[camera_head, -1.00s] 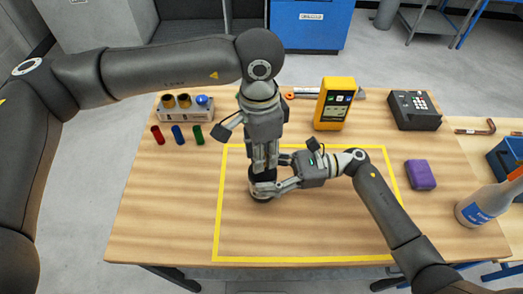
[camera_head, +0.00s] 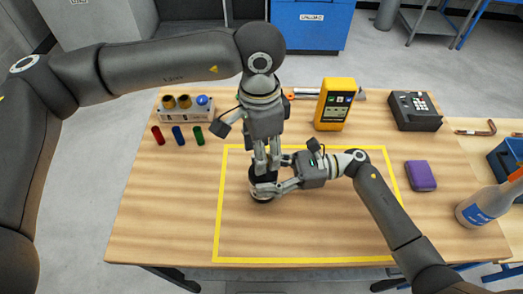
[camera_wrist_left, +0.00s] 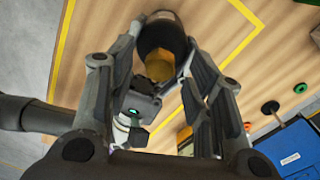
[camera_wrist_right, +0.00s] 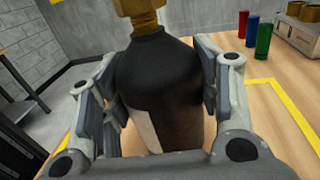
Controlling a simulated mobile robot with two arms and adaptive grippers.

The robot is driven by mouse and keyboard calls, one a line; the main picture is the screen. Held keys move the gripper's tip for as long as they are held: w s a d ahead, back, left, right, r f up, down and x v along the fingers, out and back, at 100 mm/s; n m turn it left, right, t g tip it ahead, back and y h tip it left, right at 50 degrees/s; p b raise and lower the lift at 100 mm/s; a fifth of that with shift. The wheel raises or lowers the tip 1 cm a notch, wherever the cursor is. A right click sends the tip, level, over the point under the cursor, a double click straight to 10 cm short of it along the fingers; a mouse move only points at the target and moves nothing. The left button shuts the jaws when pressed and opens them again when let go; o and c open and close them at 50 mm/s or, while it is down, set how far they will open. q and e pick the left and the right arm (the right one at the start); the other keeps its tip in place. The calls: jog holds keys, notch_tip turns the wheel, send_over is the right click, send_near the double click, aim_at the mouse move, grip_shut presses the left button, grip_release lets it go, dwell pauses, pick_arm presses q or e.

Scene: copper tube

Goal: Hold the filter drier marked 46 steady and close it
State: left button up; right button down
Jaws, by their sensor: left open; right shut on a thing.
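The filter drier (camera_head: 261,186) stands upright inside the yellow outline on the table; its body is black with a light label patch. Its brass top (camera_wrist_right: 140,18) shows in the right wrist view and also in the left wrist view (camera_wrist_left: 160,66). The number 46 cannot be read. My right gripper (camera_head: 275,187) is shut on the drier's body from the right. My left gripper (camera_head: 267,170) points down just above the drier, its fingers open and apart on either side of the brass top in the left wrist view. Whether a fingertip touches the brass is unclear.
A stand (camera_head: 186,113) with two brass pieces and a blue one is at the back left, behind red, blue and green cylinders (camera_head: 178,135). A yellow meter (camera_head: 334,104), a keypad box (camera_head: 414,110), a purple block (camera_head: 421,175) and a bottle (camera_head: 482,205) are rightward. The front-left tabletop is clear.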

pick_arm(q)
notch_tip(320, 180, up, 3)
jog(key=shift+r, duration=0.2)
jog(key=shift+c, duration=0.4)
